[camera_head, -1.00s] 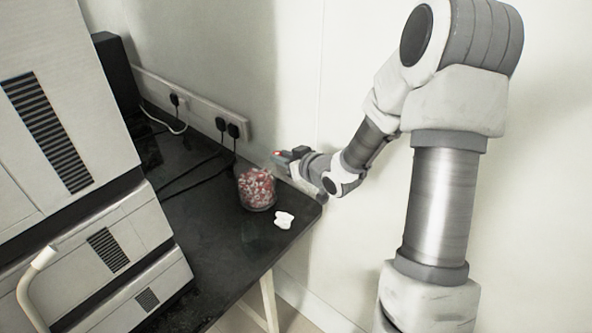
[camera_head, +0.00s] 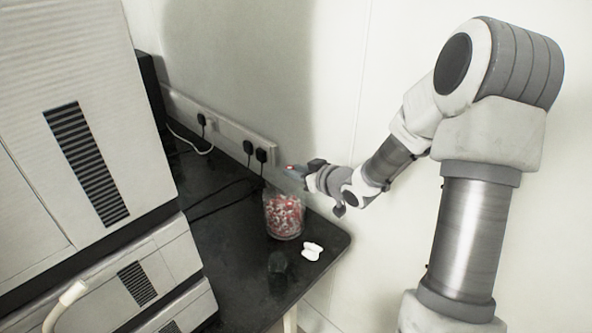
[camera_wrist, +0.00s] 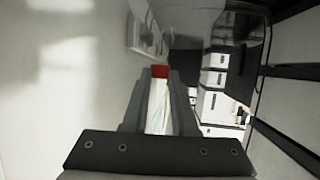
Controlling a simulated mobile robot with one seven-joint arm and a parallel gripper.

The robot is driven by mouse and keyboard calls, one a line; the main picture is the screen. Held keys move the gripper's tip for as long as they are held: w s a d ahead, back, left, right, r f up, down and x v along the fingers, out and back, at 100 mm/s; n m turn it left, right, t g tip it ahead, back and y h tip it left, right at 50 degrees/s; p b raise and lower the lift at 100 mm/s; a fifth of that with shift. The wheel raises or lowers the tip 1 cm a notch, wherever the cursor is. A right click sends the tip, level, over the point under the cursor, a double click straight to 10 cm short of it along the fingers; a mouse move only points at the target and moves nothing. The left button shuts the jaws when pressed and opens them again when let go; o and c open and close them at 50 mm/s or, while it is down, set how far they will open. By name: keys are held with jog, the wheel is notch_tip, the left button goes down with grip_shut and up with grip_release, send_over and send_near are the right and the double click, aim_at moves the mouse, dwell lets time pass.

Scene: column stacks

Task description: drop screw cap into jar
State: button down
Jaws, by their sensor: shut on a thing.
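The clear jar (camera_head: 284,218) stands upright on the black worktop and holds many red and white pieces. My gripper (camera_head: 296,169) is above the jar, apart from it. At its tip is the small red screw cap (camera_head: 290,167). In the wrist view my gripper (camera_wrist: 160,74) is shut on the red screw cap (camera_wrist: 160,71), which sits between the fingertips. The jar cannot be made out in the wrist view.
A small white object (camera_head: 312,251) lies on the black worktop (camera_head: 235,260) right of the jar. Large white cabinet-like equipment (camera_head: 90,110) fills the left. Wall sockets (camera_head: 225,125) with plugs and cables are behind. The worktop's right edge is close to the jar.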

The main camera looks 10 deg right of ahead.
notch_tip(320, 180, down, 3)
jog(key=shift+r+b, duration=0.1)
jog(key=shift+b, duration=0.8)
jog(key=c, duration=0.6)
grip_release()
jog(key=shift+p+v, duration=1.8)
jog(key=shift+v, duration=6.9)
jog(key=shift+d, duration=0.1)
